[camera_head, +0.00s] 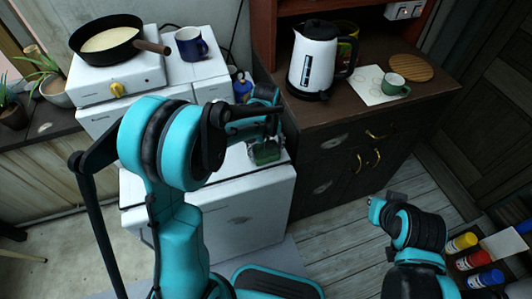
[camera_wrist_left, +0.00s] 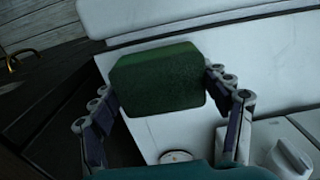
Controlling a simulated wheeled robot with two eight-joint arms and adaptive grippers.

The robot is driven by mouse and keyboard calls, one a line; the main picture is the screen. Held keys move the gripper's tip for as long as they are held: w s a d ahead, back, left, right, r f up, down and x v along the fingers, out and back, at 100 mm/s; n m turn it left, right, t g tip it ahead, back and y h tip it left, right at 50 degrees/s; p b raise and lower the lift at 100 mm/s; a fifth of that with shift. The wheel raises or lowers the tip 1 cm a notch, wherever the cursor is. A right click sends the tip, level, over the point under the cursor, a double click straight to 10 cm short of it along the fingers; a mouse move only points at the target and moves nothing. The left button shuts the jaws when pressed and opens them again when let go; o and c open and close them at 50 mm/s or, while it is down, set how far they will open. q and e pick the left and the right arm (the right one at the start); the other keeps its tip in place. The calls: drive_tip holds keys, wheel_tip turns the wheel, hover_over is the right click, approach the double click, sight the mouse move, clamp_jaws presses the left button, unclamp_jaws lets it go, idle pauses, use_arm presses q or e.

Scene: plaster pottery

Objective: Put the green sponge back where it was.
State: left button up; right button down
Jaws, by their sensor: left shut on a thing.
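The green sponge (camera_head: 266,154) is held by my left gripper (camera_head: 265,138) over the right end of the low white cabinet's top (camera_head: 228,163). In the left wrist view, the sponge (camera_wrist_left: 157,80) is a dark green block between the two fingers of my left gripper (camera_wrist_left: 160,88), which is shut on it. White surfaces lie behind the sponge; the head view does not clearly show whether it touches the top. Part of my right arm shows at the lower right, but I cannot make out its gripper.
A stove with a frying pan (camera_head: 105,40) and a blue mug (camera_head: 190,43) stand at the upper left. A kettle (camera_head: 315,60), a green cup (camera_head: 394,84) and a round wooden mat (camera_head: 411,67) stand on the dark cabinet (camera_head: 330,130).

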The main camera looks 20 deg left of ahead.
use_arm(q)
drive_tip(key=shift+f, duration=0.2)
drive_tip(key=o, duration=1.3)
drive_tip(key=shift+o, duration=0.2)
drive_tip(key=shift+r, duration=0.15)
